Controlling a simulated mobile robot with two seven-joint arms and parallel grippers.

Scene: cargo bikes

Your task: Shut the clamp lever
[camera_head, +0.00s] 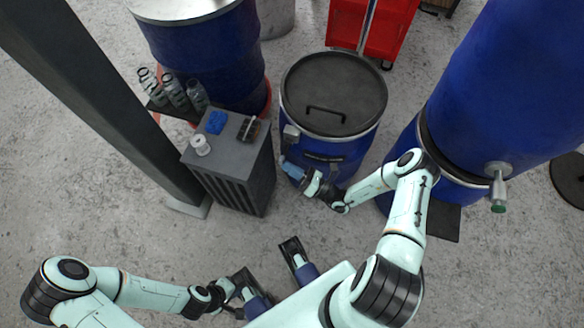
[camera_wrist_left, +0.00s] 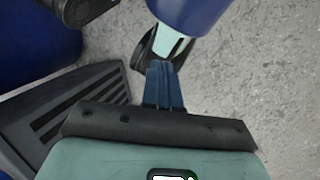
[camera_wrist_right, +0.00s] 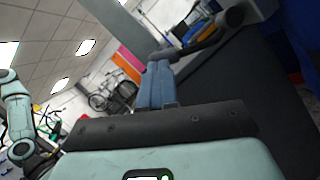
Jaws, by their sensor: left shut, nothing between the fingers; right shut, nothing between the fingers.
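The blue drum (camera_head: 310,152) with a black lid (camera_head: 335,85) and lid handle stands at the centre of the head view. A small grey latch part (camera_head: 291,134) sits at the left of its rim; I cannot tell whether it is the clamp lever. My right gripper (camera_head: 290,169) is shut and empty, low at the drum's left front side. In the right wrist view a dark bar with a round end (camera_wrist_right: 205,40) lies just past its fingertips (camera_wrist_right: 158,68); contact is unclear. My left gripper (camera_head: 238,312) is shut and empty at the bottom of the head view, far from the drum.
A dark grey cabinet (camera_head: 238,180) with small items on top stands close to the drum's left. Larger blue drums stand behind left (camera_head: 205,50) and at right (camera_head: 505,85). A grey post (camera_head: 100,95) crosses the left. The floor in front is mostly clear.

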